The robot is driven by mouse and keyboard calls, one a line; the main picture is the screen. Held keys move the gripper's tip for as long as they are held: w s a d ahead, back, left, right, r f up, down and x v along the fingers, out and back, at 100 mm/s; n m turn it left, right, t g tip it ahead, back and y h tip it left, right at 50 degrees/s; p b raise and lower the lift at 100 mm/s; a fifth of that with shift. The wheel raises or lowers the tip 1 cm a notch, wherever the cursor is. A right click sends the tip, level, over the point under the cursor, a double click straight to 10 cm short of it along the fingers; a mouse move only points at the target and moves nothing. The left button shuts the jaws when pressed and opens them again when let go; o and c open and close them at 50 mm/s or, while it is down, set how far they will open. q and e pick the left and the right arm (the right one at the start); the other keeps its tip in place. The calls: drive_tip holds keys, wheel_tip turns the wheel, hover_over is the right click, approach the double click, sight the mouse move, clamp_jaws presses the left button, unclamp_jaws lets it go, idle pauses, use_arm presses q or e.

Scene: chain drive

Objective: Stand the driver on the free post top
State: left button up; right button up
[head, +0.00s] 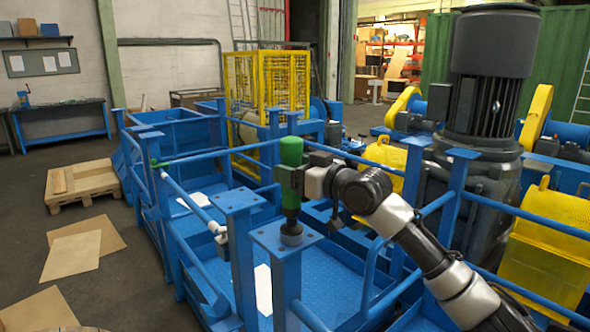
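The driver (291,152) is an upright tool with a bright green top, a darker green lower body and a black foot. Its foot meets the flat blue post top (268,238) in the front middle, or is just above it; I cannot tell if it bears on it. My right gripper (291,177) reaches in from the right and is shut around the driver's middle. The fingers partly hide the driver's body. My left gripper is not in view.
Another blue post top (238,200) stands close left. A pale tube (187,198) slopes along the left railing. Blue rails surround the platform. A large dark motor (487,100) and yellow guard (550,240) stand right. A pallet (85,183) lies left on the floor.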

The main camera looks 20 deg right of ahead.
drive_tip(key=b+v, duration=0.5)
drive_tip(key=v, duration=0.7)
idle(0.5)
